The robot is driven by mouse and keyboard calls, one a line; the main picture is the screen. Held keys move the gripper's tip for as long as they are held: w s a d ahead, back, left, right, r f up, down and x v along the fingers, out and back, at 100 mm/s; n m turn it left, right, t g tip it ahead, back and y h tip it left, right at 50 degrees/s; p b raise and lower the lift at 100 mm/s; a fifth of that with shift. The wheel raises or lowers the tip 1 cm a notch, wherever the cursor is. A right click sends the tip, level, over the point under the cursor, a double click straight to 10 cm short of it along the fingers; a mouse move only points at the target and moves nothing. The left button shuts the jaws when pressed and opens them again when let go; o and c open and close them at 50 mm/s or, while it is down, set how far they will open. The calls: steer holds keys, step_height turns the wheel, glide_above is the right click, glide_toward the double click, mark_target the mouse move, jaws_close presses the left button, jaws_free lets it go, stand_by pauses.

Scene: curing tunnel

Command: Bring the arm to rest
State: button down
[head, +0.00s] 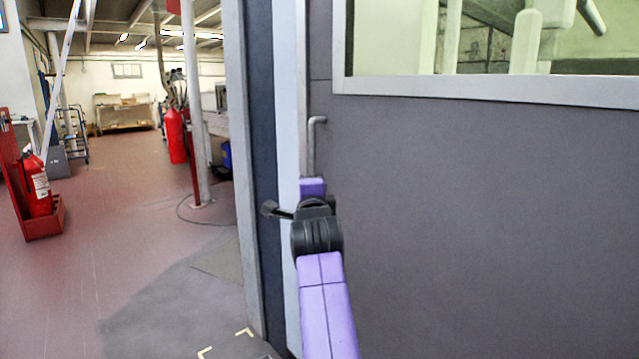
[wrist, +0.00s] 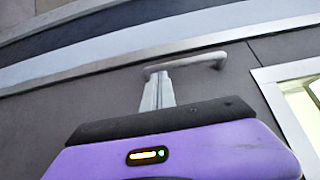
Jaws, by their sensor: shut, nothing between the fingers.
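My arm shows in the head view as purple links with a black joint, reaching up in front of a grey door (head: 480,210). My gripper (wrist: 159,82) shows in the wrist view with its two grey fingers together and nothing between them. Its tips lie close to a grey bar handle (wrist: 190,63) on the door. I cannot tell whether they touch it. In the head view the handle (head: 317,140) stands just above the purple end of my arm, and the fingers are hidden there.
The door has a pale-framed window (head: 480,87). A light and dark frame edge (head: 262,150) runs beside it. To the left is open reddish floor (head: 130,230), with a fire extinguisher (head: 37,190) on a red stand and another red extinguisher (head: 176,135) by a post.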

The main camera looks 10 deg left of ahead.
steer(key=s+r+n+t+y, duration=0.1)
steer(key=s+r+n+t, duration=0.1)
steer(key=s+r+n, duration=0.35)
steer(key=s+d+f+n+t, duration=0.1)
steer(key=s+d+f+n, duration=0.5)
steer(key=s+d+f, duration=0.6)
steer(key=s+d+f+n, duration=0.6)
steer(key=s+d+f, duration=0.4)
steer(key=s+f, duration=0.35)
steer(key=s+d+f+m+g+h, duration=0.1)
steer(key=s+d+f+g+h, duration=0.2)
steer(key=s, duration=0.9)
steer(key=s+d+f+g, duration=0.15)
steer(key=s+d, duration=0.35)
steer(key=s, duration=0.7)
steer(key=s+d+f+m+g+h, duration=0.15)
steer(key=s+d+f, duration=0.25)
steer(key=s, duration=0.8)
step_height(320, 180, up, 22)
steer(key=p, duration=2.1)
steer(key=shift+f+h+p, duration=0.2)
steer(key=shift+h+p, duration=0.2)
steer(key=shift+h, duration=0.05)
steer(key=shift+w+a, duration=0.1)
